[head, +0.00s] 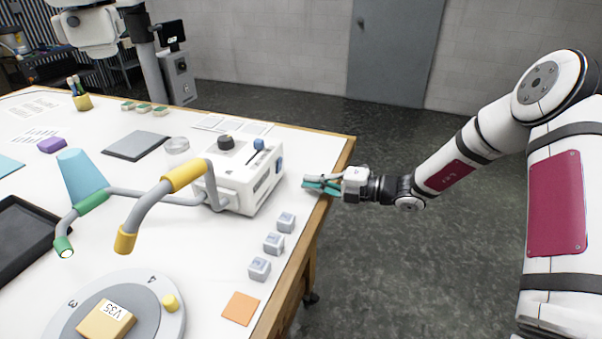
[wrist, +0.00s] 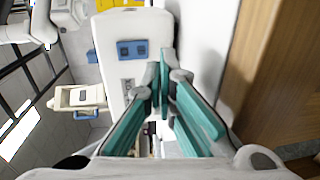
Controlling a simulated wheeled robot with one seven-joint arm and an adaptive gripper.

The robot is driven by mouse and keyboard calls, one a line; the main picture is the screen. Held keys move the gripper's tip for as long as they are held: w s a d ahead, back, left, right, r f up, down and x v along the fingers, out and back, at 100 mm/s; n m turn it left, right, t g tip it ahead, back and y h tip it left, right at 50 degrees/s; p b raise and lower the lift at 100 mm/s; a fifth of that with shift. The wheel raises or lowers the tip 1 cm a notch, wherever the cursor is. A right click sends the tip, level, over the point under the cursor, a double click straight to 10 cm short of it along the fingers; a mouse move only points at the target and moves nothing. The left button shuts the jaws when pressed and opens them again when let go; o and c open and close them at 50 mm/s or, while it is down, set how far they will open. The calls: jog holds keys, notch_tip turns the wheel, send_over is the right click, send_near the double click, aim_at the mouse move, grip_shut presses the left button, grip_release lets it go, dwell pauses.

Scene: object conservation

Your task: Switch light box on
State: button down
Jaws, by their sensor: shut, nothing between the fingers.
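The light box (head: 238,187) is a white box on the table, with a black knob (head: 226,142) and a blue lever (head: 259,144) on top. Two gooseneck arms, with yellow (head: 183,177) and green (head: 92,202) sleeves, reach left from it. A blue switch (head: 280,164) sits on its right side; it also shows in the wrist view (wrist: 132,50) on the box's white face. My gripper (head: 306,184) has teal fingers, is shut and empty, and is right of the box near the table's edge, apparently apart from the switch. In the wrist view its fingertips (wrist: 165,65) point toward the box.
Several small grey cubes (head: 273,243) stand along the table's right edge, in front of the box. An orange square (head: 241,308) and a round dial plate (head: 160,325) lie nearer. A clear dish (head: 177,146) is behind the box. Floor right of the table is free.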

jog(key=s+d+f, duration=0.1)
jog(key=s+d, duration=0.2)
jog(key=d, duration=0.4)
jog(key=shift+b, duration=0.35)
jog(key=s+a+r+n+g+h, duration=0.25)
jog(key=s+r+n, duration=0.25)
jog(key=s+n, duration=0.4)
jog(key=s+a+r+n+g+h, duration=0.1)
jog(key=s+r+n+g+h, duration=0.35)
jog(key=s+n, duration=0.5)
jog(key=s+d+r+n+t+h, duration=0.2)
jog(key=s+d+r+n+h, duration=0.2)
jog(key=s+n, duration=0.3)
jog(key=s+d+r+n+t+h, duration=0.3)
jog(key=s+d+n, duration=0.4)
jog(key=n, duration=0.8)
notch_tip(320, 180, up, 2)
jog(key=shift+s+d+h, duration=0.2)
jog(key=shift+s+h, duration=0.25)
jog(key=shift+h, duration=0.25)
